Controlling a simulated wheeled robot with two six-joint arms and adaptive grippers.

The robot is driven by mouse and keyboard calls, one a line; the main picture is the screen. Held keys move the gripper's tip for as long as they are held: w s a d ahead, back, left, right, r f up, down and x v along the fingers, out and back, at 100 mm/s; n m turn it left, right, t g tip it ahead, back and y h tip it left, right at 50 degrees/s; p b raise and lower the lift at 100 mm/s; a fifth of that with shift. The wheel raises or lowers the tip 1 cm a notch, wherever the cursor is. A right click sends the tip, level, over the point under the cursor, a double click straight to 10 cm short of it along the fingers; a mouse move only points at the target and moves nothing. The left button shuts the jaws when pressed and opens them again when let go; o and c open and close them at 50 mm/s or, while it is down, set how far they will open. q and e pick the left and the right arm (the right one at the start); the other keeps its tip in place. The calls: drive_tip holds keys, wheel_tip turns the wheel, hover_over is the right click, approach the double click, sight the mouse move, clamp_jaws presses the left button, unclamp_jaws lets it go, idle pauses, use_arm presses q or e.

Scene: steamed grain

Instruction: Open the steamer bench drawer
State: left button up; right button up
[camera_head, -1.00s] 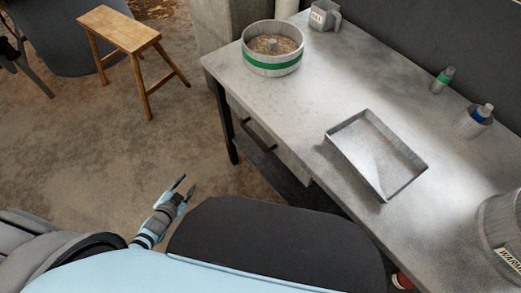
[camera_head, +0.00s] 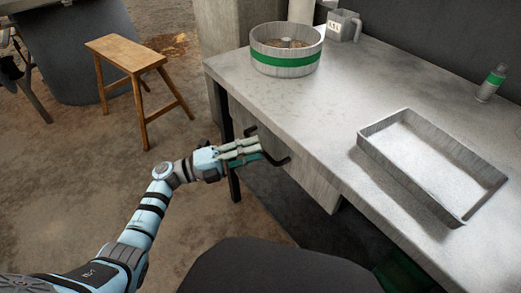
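The steamer bench (camera_head: 335,110) fills the right side. Its grey drawer front (camera_head: 310,180) is under the near edge of the top and looks shut. A dark bar handle (camera_head: 276,158) sticks out from it, its middle partly hidden by my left gripper. My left gripper (camera_head: 258,150) reaches in from the left, with its fingertips at the handle. Its fingers look apart, with a narrow gap between them. I cannot tell whether they touch the bar. My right gripper is not in view.
On the bench top stand a round steamer with a green band (camera_head: 285,66), a metal jug (camera_head: 343,25), a shallow tray (camera_head: 370,152) and a green-labelled bottle (camera_head: 491,84). A wooden stool (camera_head: 125,52) stands at the upper left.

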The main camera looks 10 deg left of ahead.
use_arm(q)
drive_tip(key=x, duration=0.2)
drive_tip(key=shift+w+d, duration=0.15)
drive_tip(key=shift+d, duration=0.1)
clamp_jaws()
